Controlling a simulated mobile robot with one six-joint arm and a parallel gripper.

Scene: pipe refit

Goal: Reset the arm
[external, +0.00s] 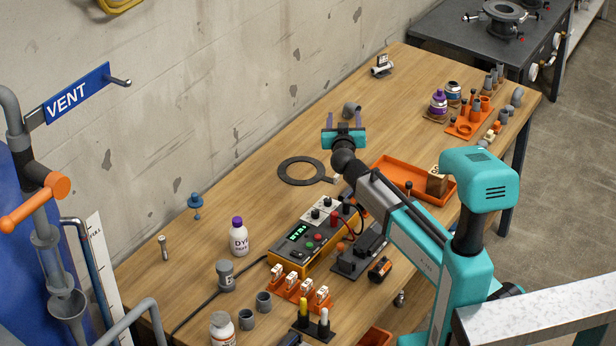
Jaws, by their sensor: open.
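My teal arm reaches from the lower right over the wooden workbench (235,190). My gripper (344,120) is at its far end, above the middle of the bench near the back wall. Its two purple-grey fingers point away from the camera and stand apart. A grey pipe fitting (350,109) shows between or just beyond the fingers. I cannot tell its distance from them, and nothing looks clamped.
A dark flat ring (301,171) lies left of my gripper. An orange tray (399,171) sits to the right, partly behind my arm. A yellow control box (307,238), a white bottle (238,240) and several small fittings stand nearer. Bench space at back left is mostly clear.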

